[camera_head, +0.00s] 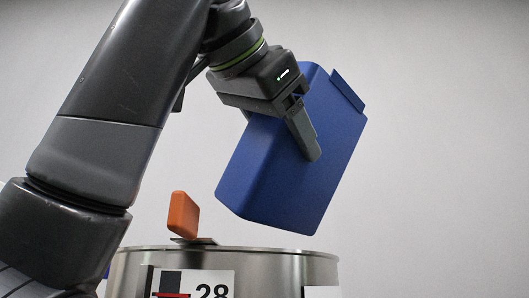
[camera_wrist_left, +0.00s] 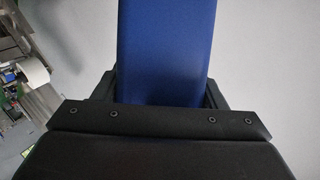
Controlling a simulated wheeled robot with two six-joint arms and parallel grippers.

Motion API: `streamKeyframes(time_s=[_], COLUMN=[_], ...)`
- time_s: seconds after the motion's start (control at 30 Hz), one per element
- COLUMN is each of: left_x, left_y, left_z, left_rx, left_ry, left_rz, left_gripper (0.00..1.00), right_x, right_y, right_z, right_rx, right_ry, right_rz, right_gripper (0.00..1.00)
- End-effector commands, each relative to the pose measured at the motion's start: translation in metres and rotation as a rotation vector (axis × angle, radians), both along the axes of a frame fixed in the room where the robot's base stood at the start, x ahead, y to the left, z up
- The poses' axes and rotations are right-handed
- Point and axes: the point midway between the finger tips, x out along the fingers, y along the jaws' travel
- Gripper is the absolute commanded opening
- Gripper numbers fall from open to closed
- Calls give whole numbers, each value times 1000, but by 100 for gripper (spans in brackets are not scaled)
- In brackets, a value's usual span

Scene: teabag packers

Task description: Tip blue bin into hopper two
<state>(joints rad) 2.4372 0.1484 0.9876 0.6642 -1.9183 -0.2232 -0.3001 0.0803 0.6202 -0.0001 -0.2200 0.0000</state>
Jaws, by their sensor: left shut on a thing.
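The blue bin (camera_head: 291,160) is held up and strongly tilted above a round metal hopper (camera_head: 260,268). My left gripper (camera_head: 305,132) is shut on the bin, with one finger lying along its near side. In the left wrist view the blue bin (camera_wrist_left: 167,50) fills the space between the fingers. The bin's opening and its contents are hidden. The hopper's rim is below the bin's lowest corner, with a gap between them. A label on the hopper reads 28; whether this is hopper two I cannot tell. My right gripper is not in view.
An orange block-like piece (camera_head: 183,214) stands up at the hopper's rim, left of the bin. A second white label (camera_head: 321,292) is partly cut off at the bottom right. The wall to the right is clear. Blurred equipment (camera_wrist_left: 32,75) shows at left in the wrist view.

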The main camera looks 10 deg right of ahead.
Motion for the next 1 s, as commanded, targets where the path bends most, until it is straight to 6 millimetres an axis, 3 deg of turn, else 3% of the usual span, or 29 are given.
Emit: streamKeyframes(time_s=[0.17, 0.5, 1.0], left_x=[9, 5, 3], left_y=[1, 6, 7], left_z=[-6, -15, -17], left_rx=[-135, -308, -327], left_ry=[184, 494, 537], left_rz=[-126, -294, -315], left_gripper=[23, 23, 23], right_x=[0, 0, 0], right_y=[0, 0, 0], right_z=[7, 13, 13], right_rx=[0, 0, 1], right_ry=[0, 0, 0], right_rz=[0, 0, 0], right_gripper=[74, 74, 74])
